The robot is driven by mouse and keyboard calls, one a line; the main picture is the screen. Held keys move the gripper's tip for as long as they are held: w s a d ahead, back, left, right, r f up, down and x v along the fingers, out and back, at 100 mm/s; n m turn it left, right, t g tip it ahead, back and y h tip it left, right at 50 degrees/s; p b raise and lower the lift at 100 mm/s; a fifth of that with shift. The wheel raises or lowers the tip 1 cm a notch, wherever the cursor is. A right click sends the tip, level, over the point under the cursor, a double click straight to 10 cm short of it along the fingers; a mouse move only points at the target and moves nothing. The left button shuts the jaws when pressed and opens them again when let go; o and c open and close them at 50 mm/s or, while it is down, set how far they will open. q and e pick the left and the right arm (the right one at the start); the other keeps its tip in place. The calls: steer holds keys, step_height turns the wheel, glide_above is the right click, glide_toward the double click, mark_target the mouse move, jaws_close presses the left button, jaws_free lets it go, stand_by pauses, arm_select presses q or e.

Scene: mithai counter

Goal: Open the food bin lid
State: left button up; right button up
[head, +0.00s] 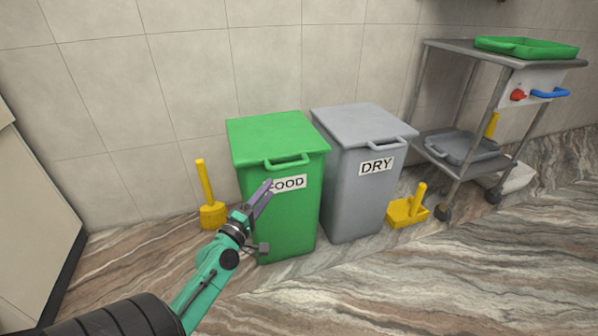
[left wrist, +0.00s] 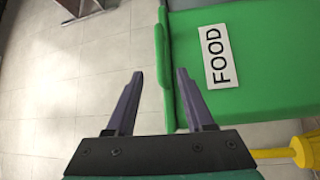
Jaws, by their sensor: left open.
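The green food bin (head: 292,225) stands against the wall with its green lid (head: 270,135) shut flat on top. A green bar handle (head: 288,164) sticks out from the lid's front edge. The white FOOD label (head: 290,183) is partly hidden by my left gripper (head: 268,186), which is open in front of the bin, just below the handle in the picture. In the left wrist view, the handle (left wrist: 162,50) shows ahead, between the lines of the open purple fingers (left wrist: 160,73), with nothing held. The FOOD label (left wrist: 215,55) appears sideways there. My right gripper is not visible.
A grey DRY bin (head: 352,200) stands close on the right. A yellow brush (head: 212,215) is left of the food bin, a yellow dustpan (head: 405,212) right of the bins. A metal trolley (head: 455,47) with a green tray (head: 525,48) stands farther right. Front floor is clear.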

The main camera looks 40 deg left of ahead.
mark_target(288, 167)
arm_select(q)
steer(key=x, duration=1.1)
steer(key=shift+w+f+p, duration=0.1)
steer(key=shift+w+p, duration=0.1)
steer(key=shift+p, duration=0.1)
steer(key=shift+w+a, duration=0.1)
steer(key=shift+w, duration=0.3)
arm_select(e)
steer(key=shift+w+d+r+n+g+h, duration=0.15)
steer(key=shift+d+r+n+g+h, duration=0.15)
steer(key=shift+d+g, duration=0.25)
arm_select(q)
jaws_close()
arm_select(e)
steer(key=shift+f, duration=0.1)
